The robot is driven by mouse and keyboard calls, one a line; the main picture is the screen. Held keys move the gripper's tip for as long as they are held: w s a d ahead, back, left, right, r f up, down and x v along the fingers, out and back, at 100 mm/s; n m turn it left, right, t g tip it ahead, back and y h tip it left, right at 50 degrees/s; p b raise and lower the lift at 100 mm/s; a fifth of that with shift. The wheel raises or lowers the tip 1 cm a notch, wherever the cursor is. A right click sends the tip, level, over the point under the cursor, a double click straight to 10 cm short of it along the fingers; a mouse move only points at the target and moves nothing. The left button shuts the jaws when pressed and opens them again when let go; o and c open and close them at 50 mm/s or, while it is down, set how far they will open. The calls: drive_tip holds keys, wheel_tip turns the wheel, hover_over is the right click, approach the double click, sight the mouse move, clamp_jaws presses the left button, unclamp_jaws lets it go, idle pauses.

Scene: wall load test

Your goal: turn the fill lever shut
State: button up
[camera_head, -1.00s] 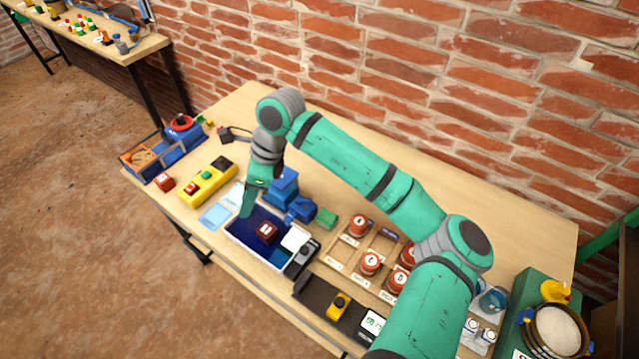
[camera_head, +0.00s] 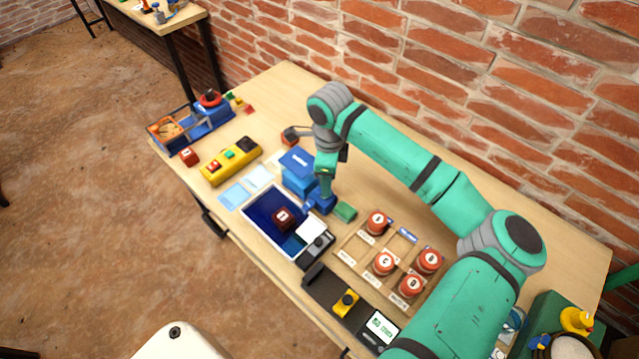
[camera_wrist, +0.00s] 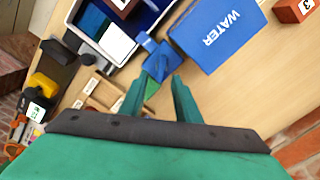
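A blue box marked WATER (camera_wrist: 215,33) stands behind the tray, and it also shows in the head view (camera_head: 296,162). A blue tap-like part (camera_wrist: 158,62) sticks out at its foot, also seen in the head view (camera_head: 316,204); I take it for the fill lever. My gripper (camera_wrist: 161,78) points down at this part with its two green fingers apart. The lever lies at or just beyond the fingertips; I cannot tell whether they touch it. In the head view my gripper (camera_head: 326,196) is right beside the tap and partly hides it.
A white-rimmed tray with a dark blue inside (camera_head: 262,207) holds a red cube (camera_head: 283,217). A green block (camera_head: 345,211) lies close right of the tap. A wooden rack (camera_head: 403,246) with red round pieces stands further right. The brick wall is behind.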

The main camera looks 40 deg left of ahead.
drive_tip(key=shift+a+f, duration=0.2)
drive_tip(key=shift+f, duration=0.8)
drive_tip(key=shift+s+a+f, duration=0.2)
drive_tip(key=shift+a+f, duration=0.05)
drive_tip(key=shift+f, duration=0.15)
drive_tip(key=shift+w, duration=0.1)
drive_tip(key=shift+w, duration=0.15)
drive_tip(key=c, duration=0.5)
drive_tip(key=shift+s+a, duration=0.25)
drive_tip(key=shift+s, duration=0.05)
clamp_jaws()
drive_tip(key=shift+w+d, duration=0.25)
drive_tip(key=shift+d, duration=0.25)
